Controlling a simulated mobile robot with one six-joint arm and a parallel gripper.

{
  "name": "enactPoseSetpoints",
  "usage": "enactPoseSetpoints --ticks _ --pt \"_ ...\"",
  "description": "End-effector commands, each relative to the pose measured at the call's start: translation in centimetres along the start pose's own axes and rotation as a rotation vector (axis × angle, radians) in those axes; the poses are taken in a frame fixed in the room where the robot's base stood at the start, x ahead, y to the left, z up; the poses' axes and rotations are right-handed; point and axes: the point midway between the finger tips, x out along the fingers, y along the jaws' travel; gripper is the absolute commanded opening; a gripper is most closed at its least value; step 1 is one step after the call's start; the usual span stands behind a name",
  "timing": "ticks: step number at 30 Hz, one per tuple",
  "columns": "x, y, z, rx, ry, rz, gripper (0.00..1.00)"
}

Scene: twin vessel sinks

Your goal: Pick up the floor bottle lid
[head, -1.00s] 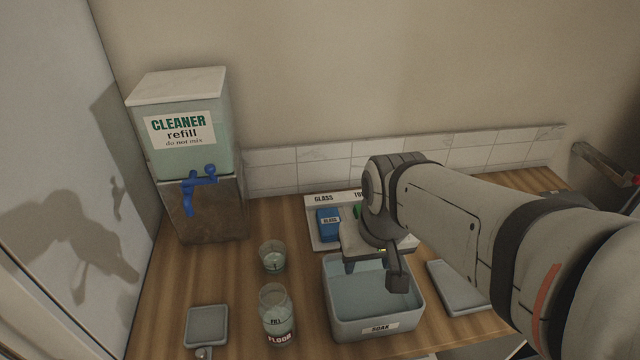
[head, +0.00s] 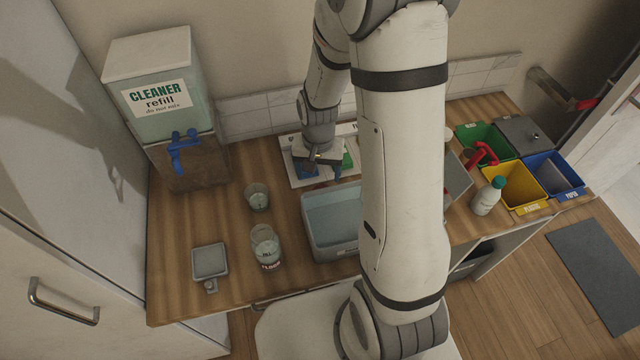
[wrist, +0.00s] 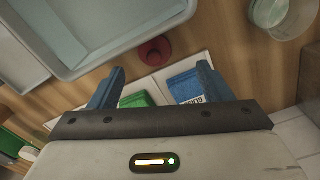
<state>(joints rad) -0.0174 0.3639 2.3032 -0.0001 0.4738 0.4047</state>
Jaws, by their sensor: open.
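A round red lid (wrist: 154,52) with a raised middle lies on the wooden counter in the wrist view, between the grey tub and the white labelled board. I take it to be the floor bottle lid. My gripper (wrist: 161,68) is open and points down, with the lid just beyond the gap between its blue fingers and nothing held. In the head view my gripper (head: 320,172) is over the board, and I cannot make out the lid there. The floor bottle (head: 265,247), clear and open-topped with a red FLOOR label, stands left of the tub.
The grey soak tub (head: 313,245) stands close to the lid. Blue (wrist: 186,87) and green (wrist: 137,100) items lie on the board (wrist: 150,84) under my gripper. A clear cup (head: 258,197), a grey dish (head: 210,260) and the cleaner dispenser (head: 160,95) are to the left.

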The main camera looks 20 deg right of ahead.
Motion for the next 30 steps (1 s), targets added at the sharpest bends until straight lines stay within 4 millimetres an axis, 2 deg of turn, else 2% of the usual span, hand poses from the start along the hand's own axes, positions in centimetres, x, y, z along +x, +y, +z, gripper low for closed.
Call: enactPoseSetpoints --ticks 11,19,24,30 --pt "3.2 0.4 0.1 -0.001 -0.004 0.002 0.72" --pt "6.4 0.8 0.0 -0.001 -0.005 0.002 0.72" --pt "7.3 0.8 -0.1 -0.002 -0.002 0.001 0.72" --pt "7.3 0.8 -0.1 -0.003 0.000 0.000 0.72"
